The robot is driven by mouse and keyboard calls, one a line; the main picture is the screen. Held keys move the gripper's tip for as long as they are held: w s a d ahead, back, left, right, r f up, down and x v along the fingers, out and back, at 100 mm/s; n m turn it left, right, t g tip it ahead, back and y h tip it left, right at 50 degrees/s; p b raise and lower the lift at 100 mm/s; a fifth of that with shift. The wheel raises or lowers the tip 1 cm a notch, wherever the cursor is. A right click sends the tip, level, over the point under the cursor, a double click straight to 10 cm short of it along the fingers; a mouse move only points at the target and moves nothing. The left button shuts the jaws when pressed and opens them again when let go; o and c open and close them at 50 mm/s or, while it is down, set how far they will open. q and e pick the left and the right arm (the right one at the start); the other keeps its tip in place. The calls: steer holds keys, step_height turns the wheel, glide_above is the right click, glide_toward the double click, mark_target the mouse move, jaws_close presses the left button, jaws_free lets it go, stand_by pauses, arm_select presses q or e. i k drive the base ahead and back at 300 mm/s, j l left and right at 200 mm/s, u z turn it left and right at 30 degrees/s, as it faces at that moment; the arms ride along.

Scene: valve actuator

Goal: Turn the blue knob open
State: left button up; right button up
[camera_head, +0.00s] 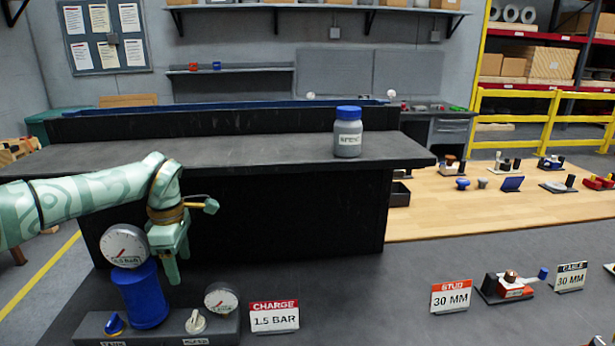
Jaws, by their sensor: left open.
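The blue knob (115,325) sits at the left of a dark panel (160,340) at the lower left, in front of a blue tank (142,298). A round gauge (124,246) stands on the tank. A white knob (195,322) and a second gauge (221,299) are on the panel's right part. My left gripper (172,264) is open, fingers pointing down, above and to the right of the blue knob, near the first gauge. It is apart from the knob and appears empty. My right gripper is not in view.
A red "CHARGE 1.5 BAR" sign (274,316) stands right of the panel. A dark raised bench (250,150) carries a grey jar with a blue lid (348,132). A red-and-grey device (508,287) and an orange sign (451,297) stand at right. The table middle is clear.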

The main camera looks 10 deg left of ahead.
mark_target(114, 324)
steer(key=k, duration=1.5)
